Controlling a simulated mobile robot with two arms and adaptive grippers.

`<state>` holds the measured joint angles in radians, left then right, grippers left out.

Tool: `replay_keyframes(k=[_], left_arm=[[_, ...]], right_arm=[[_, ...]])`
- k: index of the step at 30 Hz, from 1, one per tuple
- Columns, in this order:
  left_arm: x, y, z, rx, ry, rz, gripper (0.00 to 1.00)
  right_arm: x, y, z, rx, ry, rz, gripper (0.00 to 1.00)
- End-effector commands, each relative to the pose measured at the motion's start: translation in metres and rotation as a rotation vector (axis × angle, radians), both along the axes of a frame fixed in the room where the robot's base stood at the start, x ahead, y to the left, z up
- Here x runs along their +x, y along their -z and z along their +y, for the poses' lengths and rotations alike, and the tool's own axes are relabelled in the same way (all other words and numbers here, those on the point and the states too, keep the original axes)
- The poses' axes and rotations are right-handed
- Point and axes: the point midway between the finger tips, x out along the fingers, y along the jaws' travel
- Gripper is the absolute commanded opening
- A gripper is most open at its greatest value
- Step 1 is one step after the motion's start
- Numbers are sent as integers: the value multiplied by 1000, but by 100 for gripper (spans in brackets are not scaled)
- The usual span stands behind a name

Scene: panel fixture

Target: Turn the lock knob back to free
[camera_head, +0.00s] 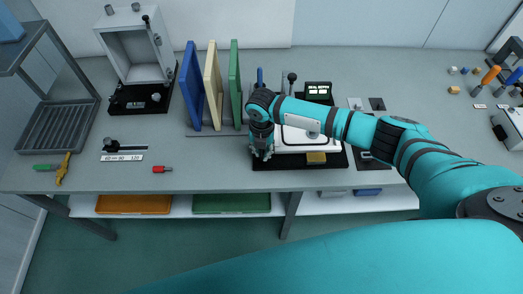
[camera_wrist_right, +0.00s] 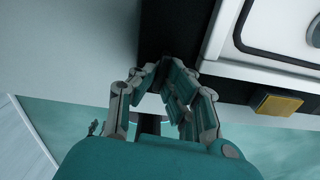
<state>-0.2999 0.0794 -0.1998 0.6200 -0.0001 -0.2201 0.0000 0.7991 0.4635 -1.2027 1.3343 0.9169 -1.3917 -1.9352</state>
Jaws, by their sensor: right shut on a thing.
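The panel fixture is a black base (camera_head: 285,162) with a white panel (camera_head: 300,137) on it, near the front edge of the table. My right gripper (camera_head: 262,154) points down over the left front corner of the base. In the wrist view its fingers (camera_wrist_right: 165,88) are closed in beside the white panel (camera_wrist_right: 270,45), over the dark base. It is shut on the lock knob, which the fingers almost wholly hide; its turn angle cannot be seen. A yellow block (camera_head: 316,157) sits at the base's front edge, right of the gripper. My left gripper is out of view.
A small black display (camera_head: 318,90) stands behind the panel. Upright blue (camera_head: 190,85), cream (camera_head: 212,80) and green boards (camera_head: 235,80) stand to the left. A grey box (camera_head: 138,55) is farther left.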

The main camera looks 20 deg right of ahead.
Motion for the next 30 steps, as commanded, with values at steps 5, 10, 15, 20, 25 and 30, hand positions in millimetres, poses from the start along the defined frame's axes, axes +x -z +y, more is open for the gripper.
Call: replay_keyframes(k=[5,10,15,20,25,30], left_arm=[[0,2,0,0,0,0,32],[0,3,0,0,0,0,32],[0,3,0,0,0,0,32],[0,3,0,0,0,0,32],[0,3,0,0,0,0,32],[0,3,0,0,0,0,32]], right_arm=[[1,-1,0,1,-81,-2,0],[1,-1,0,2,-125,-2,0],[1,-1,0,2,-141,-2,0],[1,-2,0,1,-143,-3,0],[1,-2,0,1,-143,-3,0],[1,-1,0,0,-142,-2,29]])
